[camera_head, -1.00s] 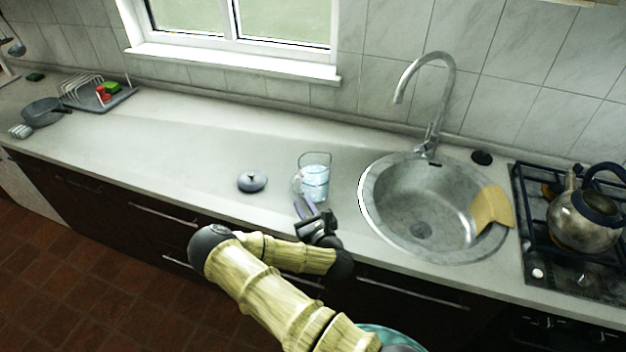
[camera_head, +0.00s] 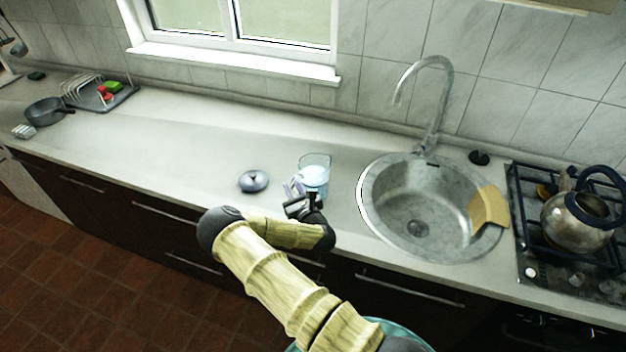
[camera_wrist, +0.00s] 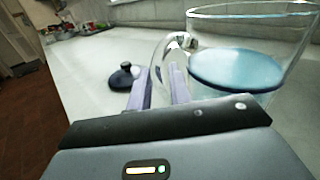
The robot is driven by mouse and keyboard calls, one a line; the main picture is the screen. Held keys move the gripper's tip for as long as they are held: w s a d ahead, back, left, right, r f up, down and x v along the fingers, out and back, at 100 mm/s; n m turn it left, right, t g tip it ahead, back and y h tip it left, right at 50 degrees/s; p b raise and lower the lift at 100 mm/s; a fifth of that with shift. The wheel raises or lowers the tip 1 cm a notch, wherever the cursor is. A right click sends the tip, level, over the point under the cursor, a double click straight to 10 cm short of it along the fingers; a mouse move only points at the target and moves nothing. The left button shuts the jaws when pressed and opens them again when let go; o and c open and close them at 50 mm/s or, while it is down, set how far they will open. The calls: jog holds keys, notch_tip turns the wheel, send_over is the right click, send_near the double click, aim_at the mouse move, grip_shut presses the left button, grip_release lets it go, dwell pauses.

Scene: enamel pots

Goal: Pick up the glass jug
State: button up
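The glass jug (camera_head: 316,178) stands upright on the counter left of the sink, with pale blue liquid or a blue surface inside. In the wrist view the jug (camera_wrist: 245,70) fills the upper right, with its clear curved handle (camera_wrist: 158,52) towards the left. My gripper (camera_head: 293,186) is at the jug's handle side. In the wrist view my gripper (camera_wrist: 160,82) is open, its two pale purple fingers apart. The lower part of the handle appears between or just beyond the fingers; contact cannot be told.
A grey-blue lid (camera_head: 254,182) with a dark knob lies left of my gripper. The round sink (camera_head: 385,235) with a cutting board (camera_head: 489,208) is to the right, then the kettle (camera_head: 575,222) on the stove. A dish rack (camera_head: 85,92) and a pan (camera_head: 45,112) are far left.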

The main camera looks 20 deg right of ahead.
jog(key=shift+w+a, duration=0.1)
jog(key=shift+w, duration=0.75)
jog(key=shift+f, duration=0.1)
grip_shut()
